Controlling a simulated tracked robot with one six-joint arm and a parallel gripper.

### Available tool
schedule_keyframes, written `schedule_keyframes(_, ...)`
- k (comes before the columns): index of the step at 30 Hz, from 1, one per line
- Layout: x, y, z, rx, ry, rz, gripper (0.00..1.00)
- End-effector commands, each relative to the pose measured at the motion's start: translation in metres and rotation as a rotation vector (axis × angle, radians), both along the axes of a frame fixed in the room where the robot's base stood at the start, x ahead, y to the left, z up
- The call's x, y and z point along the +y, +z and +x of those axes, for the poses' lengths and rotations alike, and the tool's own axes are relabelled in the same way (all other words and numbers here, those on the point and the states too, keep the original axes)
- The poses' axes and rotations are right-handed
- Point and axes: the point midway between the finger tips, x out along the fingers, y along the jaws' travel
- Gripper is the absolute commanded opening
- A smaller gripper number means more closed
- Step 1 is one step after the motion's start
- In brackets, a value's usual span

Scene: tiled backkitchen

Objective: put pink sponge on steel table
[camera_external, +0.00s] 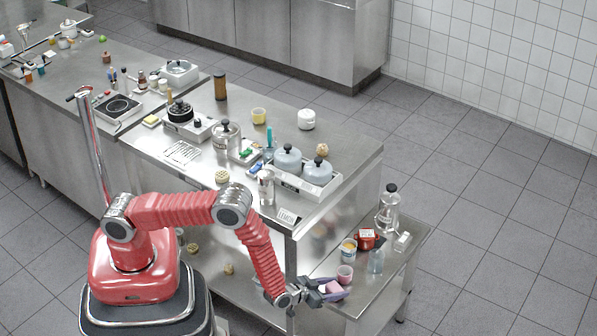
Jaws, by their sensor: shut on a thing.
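My gripper (324,290) is low over the left end of the low steel side table (375,293). It is shut on the pink sponge (333,287), which shows as a small pink block at the jaws. A purple piece (341,295) shows right beside and under the sponge; I cannot tell whether it touches the sponge. The gap between the sponge and the surface below is not clear. The large steel table (349,147) stands behind, higher, with many things on it.
Near my gripper on the side table stand a pink cup (345,274), a yellow-and-white tub (348,250), a red pot (366,239) and glass jars (389,212).

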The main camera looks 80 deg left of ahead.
Motion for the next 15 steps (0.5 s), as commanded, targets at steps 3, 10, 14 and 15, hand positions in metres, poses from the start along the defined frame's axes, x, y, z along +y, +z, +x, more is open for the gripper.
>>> schedule_keyframes(3, 0.0, 0.0, 0.0, 0.0, 0.0, 0.0, 0.37)
schedule_keyframes(10, 0.0, 0.0001, 0.0, 0.0, 0.0, 0.0, 0.3)
schedule_keyframes(14, -0.0001, 0.0018, 0.0001, 0.0, 0.0, 0.0, 0.3)
schedule_keyframes(15, -0.0001, 0.0033, 0.0002, -0.001, 0.0, 0.0, 0.3)
